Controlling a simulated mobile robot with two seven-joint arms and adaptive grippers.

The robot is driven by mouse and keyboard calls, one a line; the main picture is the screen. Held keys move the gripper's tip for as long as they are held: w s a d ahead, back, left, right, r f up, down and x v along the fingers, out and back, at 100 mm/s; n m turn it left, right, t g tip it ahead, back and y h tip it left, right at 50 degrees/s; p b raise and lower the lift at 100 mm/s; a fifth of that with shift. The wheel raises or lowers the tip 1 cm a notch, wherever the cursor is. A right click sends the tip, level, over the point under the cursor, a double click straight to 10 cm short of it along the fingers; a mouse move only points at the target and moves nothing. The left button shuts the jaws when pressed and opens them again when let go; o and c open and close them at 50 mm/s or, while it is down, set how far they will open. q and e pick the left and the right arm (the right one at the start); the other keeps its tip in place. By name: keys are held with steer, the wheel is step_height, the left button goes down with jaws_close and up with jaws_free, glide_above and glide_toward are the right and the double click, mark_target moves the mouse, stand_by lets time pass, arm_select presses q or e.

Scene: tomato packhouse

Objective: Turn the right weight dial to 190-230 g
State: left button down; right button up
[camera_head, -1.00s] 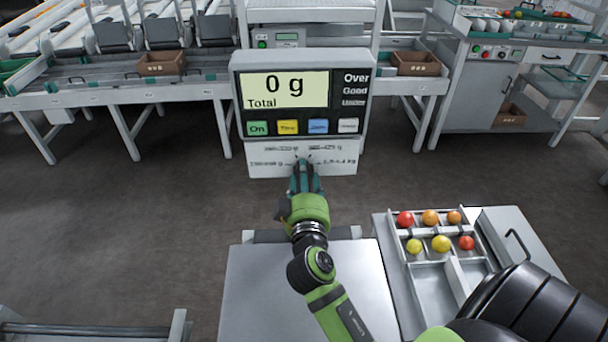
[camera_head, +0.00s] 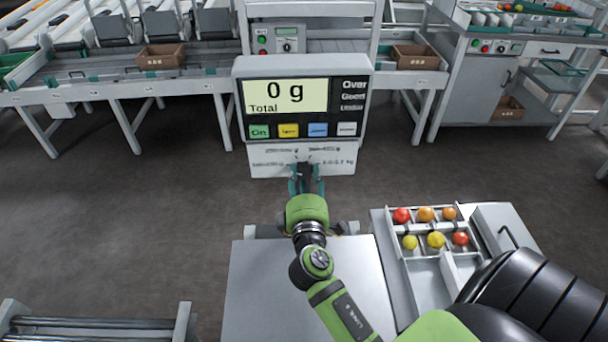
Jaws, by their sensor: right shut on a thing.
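The weighing unit (camera_head: 301,67) stands ahead with a lit display reading 0 g, Total. Below its coloured buttons is a white sloped panel (camera_head: 345,160) with small printed weight ranges, too small to read surely. The weight dial sits at the middle of this panel, largely hidden by my right gripper (camera_head: 306,178). That gripper reaches up from below, its teal fingers on either side of the dial, shut on it. The dial's pointer direction cannot be made out. My left gripper is not in view.
A bare metal table top (camera_head: 305,290) lies below the unit. To its right is a divided tray (camera_head: 427,287) with several red, orange and yellow tomatoes. Conveyor benches (camera_head: 110,92) with brown crates stand behind. Open floor lies to the left.

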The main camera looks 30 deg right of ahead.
steer(key=shift+d+f+n, duration=0.1)
steer(key=shift+f+n, duration=0.05)
steer(key=shift+n, duration=0.45)
steer(key=o, duration=1.2)
steer(key=shift+c, duration=0.2)
steer(key=shift+s, duration=0.1)
steer(key=v, duration=1.2)
